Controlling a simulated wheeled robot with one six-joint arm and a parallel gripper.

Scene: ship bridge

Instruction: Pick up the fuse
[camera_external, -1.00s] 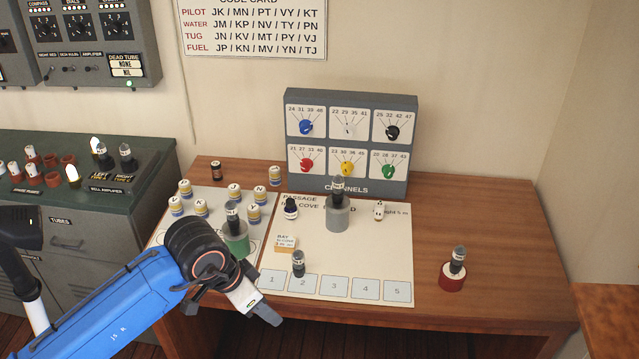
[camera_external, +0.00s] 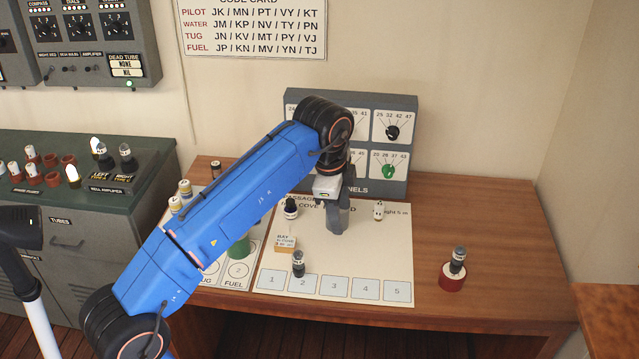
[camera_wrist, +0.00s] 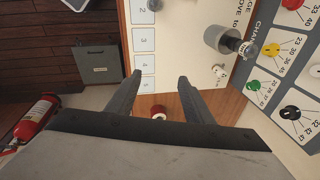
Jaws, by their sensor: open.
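No object in view is clearly marked as the fuse. A small dark cylinder with a pale band (camera_external: 216,168) stands at the desk's back left, partly behind my arm; I cannot tell if it is the fuse. My gripper (camera_external: 337,222) points down over the chart board, in front of the channel panel. In the wrist view its two fingers (camera_wrist: 160,86) are apart with nothing held between them.
The chart board (camera_external: 390,255) holds a dark bottle (camera_external: 290,208), a white piece (camera_external: 379,211) and a tube (camera_external: 298,263). A red base with a tube (camera_external: 453,277) stands at right. The channel panel (camera_external: 411,140) rises behind. The desk's right side is mostly clear.

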